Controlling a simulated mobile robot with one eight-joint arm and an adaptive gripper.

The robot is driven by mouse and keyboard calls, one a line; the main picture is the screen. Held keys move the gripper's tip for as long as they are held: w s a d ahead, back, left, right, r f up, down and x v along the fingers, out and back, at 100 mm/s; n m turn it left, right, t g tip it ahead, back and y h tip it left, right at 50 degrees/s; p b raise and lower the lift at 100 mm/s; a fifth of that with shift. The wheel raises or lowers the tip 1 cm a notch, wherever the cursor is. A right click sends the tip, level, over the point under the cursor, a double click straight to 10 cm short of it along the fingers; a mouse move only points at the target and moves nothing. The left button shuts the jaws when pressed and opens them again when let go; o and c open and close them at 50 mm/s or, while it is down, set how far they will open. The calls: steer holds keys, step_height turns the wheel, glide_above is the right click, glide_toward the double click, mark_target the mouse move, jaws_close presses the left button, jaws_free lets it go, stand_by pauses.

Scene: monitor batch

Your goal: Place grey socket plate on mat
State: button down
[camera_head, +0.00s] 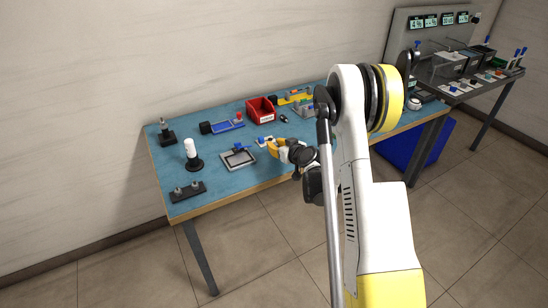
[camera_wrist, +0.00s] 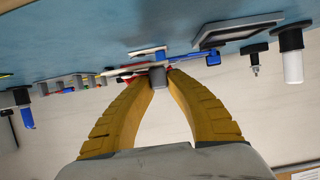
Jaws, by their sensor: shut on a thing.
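My gripper (camera_head: 268,146) is low over the blue table, right of the framed grey pad. In the wrist view its yellow fingertips (camera_wrist: 160,74) are shut on a small dark grey piece (camera_wrist: 158,79). Only its blunt end shows, and I cannot tell whether it is the socket plate. A dark plate with two grey studs (camera_head: 187,191) lies at the front left corner.
A white cylinder on a black base (camera_head: 191,153) stands left of the pad. A blue tray (camera_head: 228,125), a red bin (camera_head: 262,109) and yellow-and-grey parts (camera_head: 295,97) are along the back. A white plate with blue parts (camera_head: 264,140) lies beside my fingertips.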

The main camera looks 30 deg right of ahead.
mark_target(274, 159)
steer(key=shift+w+a+f, duration=0.1)
steer(key=shift+a+f, duration=0.1)
step_height(274, 159, down, 4)
steer(key=shift+b, duration=1.2)
steer(key=shift+r, duration=0.15)
steer(key=c, duration=1.4)
jaws_free()
